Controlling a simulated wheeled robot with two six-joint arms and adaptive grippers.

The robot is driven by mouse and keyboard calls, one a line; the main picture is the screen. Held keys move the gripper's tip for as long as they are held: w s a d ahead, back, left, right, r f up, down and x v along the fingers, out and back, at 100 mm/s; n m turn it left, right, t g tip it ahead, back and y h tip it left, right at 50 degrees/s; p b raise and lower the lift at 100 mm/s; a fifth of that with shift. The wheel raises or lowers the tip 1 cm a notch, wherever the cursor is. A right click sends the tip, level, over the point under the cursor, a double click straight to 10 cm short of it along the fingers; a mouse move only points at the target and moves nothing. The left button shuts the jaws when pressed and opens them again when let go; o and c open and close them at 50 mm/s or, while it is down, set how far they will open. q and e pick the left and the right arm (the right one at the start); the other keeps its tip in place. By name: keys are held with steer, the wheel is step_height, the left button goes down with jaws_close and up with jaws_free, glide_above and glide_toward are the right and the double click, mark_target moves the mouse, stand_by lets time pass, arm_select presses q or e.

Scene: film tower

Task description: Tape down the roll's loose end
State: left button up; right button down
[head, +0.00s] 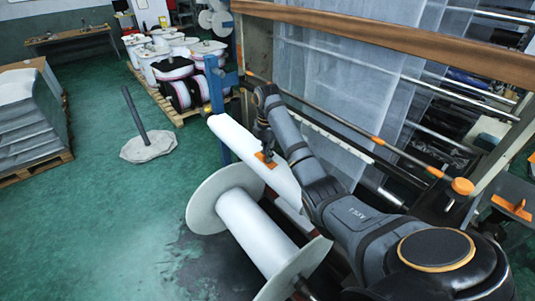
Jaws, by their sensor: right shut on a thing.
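A white roll (257,228) with large round end discs lies at the lower middle of the head view. Just above and behind it is a long white cylinder or film surface (235,141), slanting down to the right. My right gripper (267,148) is at this upper white surface, shut on a small orange piece (265,160) that looks like tape. The piece appears against the white surface; I cannot tell whether it sticks to it. The roll's loose end cannot be made out clearly. My left gripper is not in view.
A film tower with a brown beam (400,42), hanging film (335,75) and rollers fills the right. Another orange piece (512,207) is at the right edge. A post on a grey base (148,145) stands on the green floor, with loaded pallets behind. The lower left floor is clear.

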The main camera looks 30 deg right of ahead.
steer(key=shift+f, duration=0.4)
stand_by(0.7)
steer(key=c, duration=1.4)
jaws_free()
steer(key=shift+r, duration=0.15)
